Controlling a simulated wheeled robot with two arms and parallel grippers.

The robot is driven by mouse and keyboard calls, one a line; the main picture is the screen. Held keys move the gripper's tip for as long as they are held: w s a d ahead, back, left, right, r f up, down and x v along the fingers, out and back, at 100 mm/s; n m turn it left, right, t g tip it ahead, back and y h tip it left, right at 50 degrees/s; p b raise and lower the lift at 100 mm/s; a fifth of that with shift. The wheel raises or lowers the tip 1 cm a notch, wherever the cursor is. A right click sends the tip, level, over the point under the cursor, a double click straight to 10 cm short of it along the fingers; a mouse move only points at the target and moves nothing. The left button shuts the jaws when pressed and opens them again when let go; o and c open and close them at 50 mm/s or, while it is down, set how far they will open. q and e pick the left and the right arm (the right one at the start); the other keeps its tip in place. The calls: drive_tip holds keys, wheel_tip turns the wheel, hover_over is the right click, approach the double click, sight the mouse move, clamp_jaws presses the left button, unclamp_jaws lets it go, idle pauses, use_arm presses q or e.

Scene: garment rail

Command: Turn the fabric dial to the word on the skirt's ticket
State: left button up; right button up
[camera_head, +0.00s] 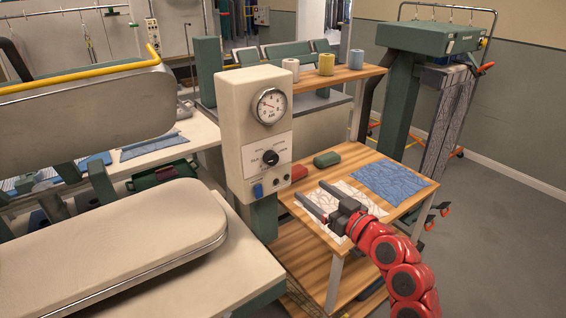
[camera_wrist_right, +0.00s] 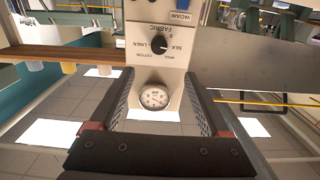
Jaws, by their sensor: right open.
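The fabric dial (camera_head: 270,157) is a black round knob on the front of a cream control box (camera_head: 238,125), below a round gauge. It also shows in the right wrist view (camera_wrist_right: 158,45), upside down, with the words silk, linen, wool and cotton around it. Which word it points to is too small to tell. My right gripper (camera_head: 308,190) is open and empty, in front of and below the box, apart from the dial. A white patterned cloth (camera_head: 358,199) and a blue cloth (camera_head: 390,180) lie on the wooden table; I cannot tell whether either is the skirt. No ticket is readable.
A padded press (camera_head: 110,245) stands at the left. The wooden table (camera_head: 408,208) is below my right gripper. A shelf (camera_head: 335,77) with thread cones is behind the box. Red and green blocks (camera_head: 327,159) lie near the box.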

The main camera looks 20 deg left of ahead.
sight(274, 161)
drive_tip(key=p+x, duration=0.3)
drive_tip(key=x, duration=1.1)
drive_tip(key=shift+w+a, duration=0.15)
drive_tip(key=shift+x, duration=1)
clamp_jaws()
